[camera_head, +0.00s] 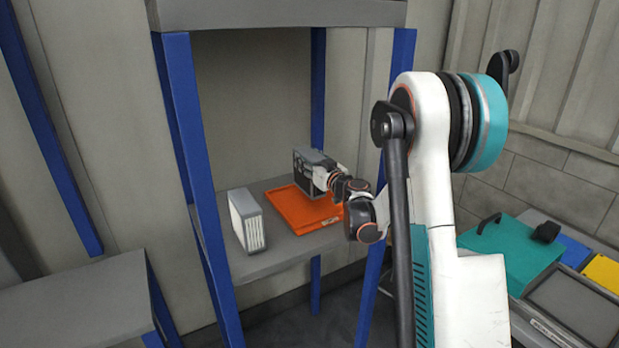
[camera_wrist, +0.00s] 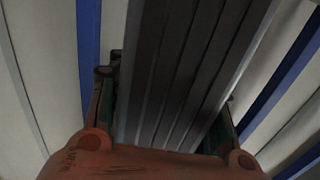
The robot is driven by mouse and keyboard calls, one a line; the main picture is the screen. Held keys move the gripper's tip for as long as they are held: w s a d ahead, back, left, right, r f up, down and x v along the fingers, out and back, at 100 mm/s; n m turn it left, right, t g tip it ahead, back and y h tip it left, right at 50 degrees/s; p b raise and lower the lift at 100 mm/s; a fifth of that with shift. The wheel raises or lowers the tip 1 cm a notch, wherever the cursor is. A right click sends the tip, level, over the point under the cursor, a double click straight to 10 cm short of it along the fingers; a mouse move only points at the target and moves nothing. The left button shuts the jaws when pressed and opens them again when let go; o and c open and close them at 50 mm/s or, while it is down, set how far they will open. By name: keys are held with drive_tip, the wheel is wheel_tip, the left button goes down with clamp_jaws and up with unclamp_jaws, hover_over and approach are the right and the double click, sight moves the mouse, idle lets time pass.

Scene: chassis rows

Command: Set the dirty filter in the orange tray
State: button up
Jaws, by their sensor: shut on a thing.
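The dirty filter (camera_head: 312,160) is a dark grey, box-shaped block with a ribbed face. My gripper (camera_head: 325,179) is shut on it and holds it over the back part of the orange tray (camera_head: 286,207). In the wrist view, the filter's grey ribs (camera_wrist: 180,70) fill the space between the two fingers of my gripper (camera_wrist: 168,98). The tray is flat and lies on the grey shelf. My gripper and wrist hide its right side. I cannot tell whether the filter's lower edge touches the tray.
A white pleated filter (camera_head: 247,222) stands upright on the shelf, left of the tray. Blue posts (camera_head: 188,150) frame the shelf (camera_head: 262,262). A grey bench (camera_head: 75,300) is at lower left. My own deck with teal and yellow panels shows at right.

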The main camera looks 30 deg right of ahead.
drive_tip(key=shift+f+b, duration=0.7)
drive_tip(key=shift+f, duration=1.4)
drive_tip(key=shift+f, duration=0.1)
drive_tip(key=shift+f, duration=0.15)
drive_tip(key=o, duration=1.2)
drive_tip(key=shift+r, duration=0.2)
drive_tip(key=shift+s, duration=0.3)
drive_tip(key=s+p, duration=0.2)
drive_tip(key=s, duration=0.9)
drive_tip(key=shift+s+d, duration=0.2)
drive_tip(key=shift+s, duration=0.05)
